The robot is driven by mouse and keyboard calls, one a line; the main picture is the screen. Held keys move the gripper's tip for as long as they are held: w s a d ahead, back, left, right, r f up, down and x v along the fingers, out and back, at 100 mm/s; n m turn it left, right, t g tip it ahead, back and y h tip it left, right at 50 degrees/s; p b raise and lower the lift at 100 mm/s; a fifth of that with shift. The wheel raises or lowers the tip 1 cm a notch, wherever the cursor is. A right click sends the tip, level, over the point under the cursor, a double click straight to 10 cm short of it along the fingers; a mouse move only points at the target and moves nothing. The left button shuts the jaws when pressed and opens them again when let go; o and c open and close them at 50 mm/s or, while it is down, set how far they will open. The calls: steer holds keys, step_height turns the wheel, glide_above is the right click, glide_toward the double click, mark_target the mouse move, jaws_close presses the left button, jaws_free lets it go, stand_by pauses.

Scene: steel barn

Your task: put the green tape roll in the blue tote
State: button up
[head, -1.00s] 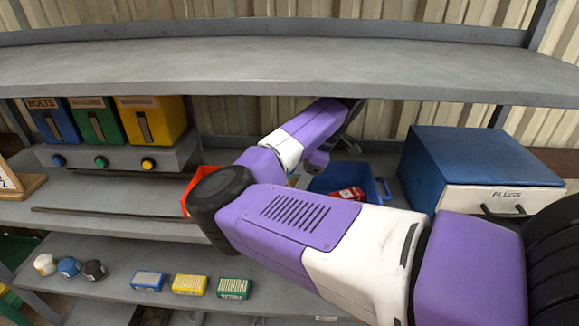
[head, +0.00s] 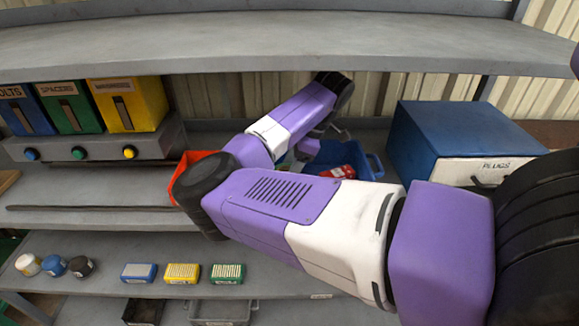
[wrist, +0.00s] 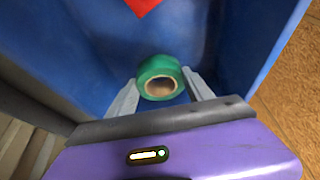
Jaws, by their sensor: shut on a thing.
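The green tape roll (wrist: 159,72) is held between the two fingers of my gripper (wrist: 161,88) in the wrist view, its hollow core facing the camera. The blue tote (head: 372,163) stands on the middle shelf behind my arm in the head view. Its blue inside (wrist: 85,45) fills most of the wrist view around and beyond the roll. My gripper is over or inside the tote; I cannot tell how high the roll is above its floor. In the head view my arm hides the roll and part of the tote.
A red item (head: 338,172) lies in the tote. An orange-red bin (head: 183,166) is left of it, and a blue and white PLUGS box (head: 460,140) right of it. The upper shelf (head: 270,45) runs close above my arm. Small boxes (head: 182,273) line the lower shelf.

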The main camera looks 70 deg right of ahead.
steer(key=o, duration=1.4)
steer(key=shift+r, duration=0.1)
steer(key=shift+r, duration=0.2)
steer(key=v, duration=0.4)
steer(key=shift+s+d, duration=0.1)
steer(key=s+d, duration=0.1)
steer(key=s, duration=0.2)
steer(key=s+d, duration=0.1)
steer(key=s, duration=0.3)
steer(key=s+d, duration=0.2)
steer(key=s, duration=0.1)
steer(key=shift+s+d+f, duration=0.1)
steer(key=shift+s+f, duration=0.05)
steer(key=shift+s, duration=0.15)
